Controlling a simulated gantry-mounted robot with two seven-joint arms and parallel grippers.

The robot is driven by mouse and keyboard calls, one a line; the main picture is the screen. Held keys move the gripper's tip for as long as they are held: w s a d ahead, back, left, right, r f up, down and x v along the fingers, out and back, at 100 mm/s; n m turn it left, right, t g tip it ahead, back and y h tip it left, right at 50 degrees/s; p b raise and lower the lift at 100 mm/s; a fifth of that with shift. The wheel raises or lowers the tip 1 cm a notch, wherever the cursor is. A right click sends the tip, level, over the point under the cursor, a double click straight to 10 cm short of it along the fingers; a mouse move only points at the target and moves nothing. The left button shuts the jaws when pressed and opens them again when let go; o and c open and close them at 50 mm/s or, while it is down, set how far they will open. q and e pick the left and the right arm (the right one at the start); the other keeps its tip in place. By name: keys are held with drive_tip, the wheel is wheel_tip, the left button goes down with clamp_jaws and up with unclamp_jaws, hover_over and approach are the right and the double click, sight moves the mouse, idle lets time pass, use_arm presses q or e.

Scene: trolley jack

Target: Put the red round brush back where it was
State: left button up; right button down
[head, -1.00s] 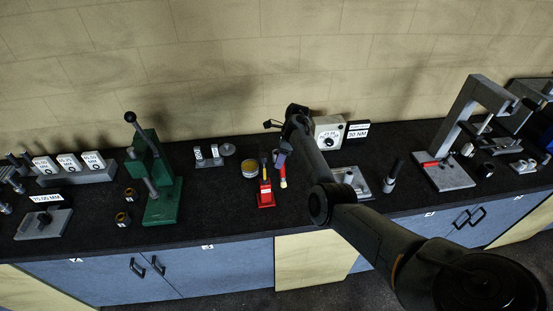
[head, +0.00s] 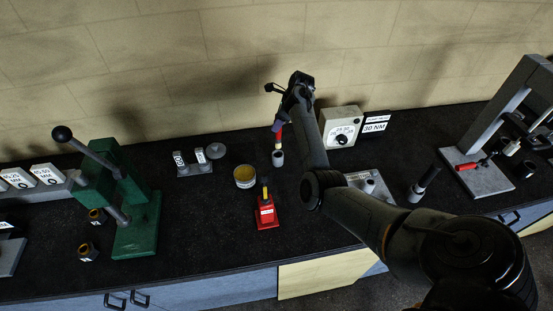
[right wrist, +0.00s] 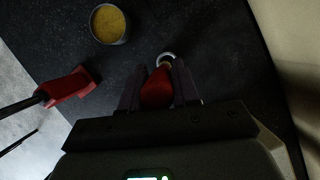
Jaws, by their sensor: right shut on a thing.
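The red round brush (head: 279,137) hangs tip down from my right gripper (head: 279,124). A small grey cup (head: 278,158) stands on the bench directly under it. The brush's lower end is at or just over the cup's mouth; I cannot tell whether it is inside. In the right wrist view the red handle (right wrist: 157,90) lies between the two fingers of my right gripper (right wrist: 158,88), which are shut on it. The pale cup rim (right wrist: 166,58) shows just beyond it. My left gripper is not in view.
A tin of yellow-brown paste (head: 245,177) and a red block with a yellow-tipped tool (head: 265,213) stand to the left. A white dial box (head: 341,127) is behind right. A green press (head: 137,222) stands farther left.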

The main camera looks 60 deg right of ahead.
sight(278, 141)
wheel_tip(278, 141, down, 6)
drive_tip(key=shift+f+p, duration=0.1)
drive_tip(key=shift+p, duration=0.2)
drive_tip(key=shift+w+d+f, duration=0.1)
drive_tip(key=shift+f, duration=2.1)
drive_tip(key=c, duration=0.8)
unclamp_jaws()
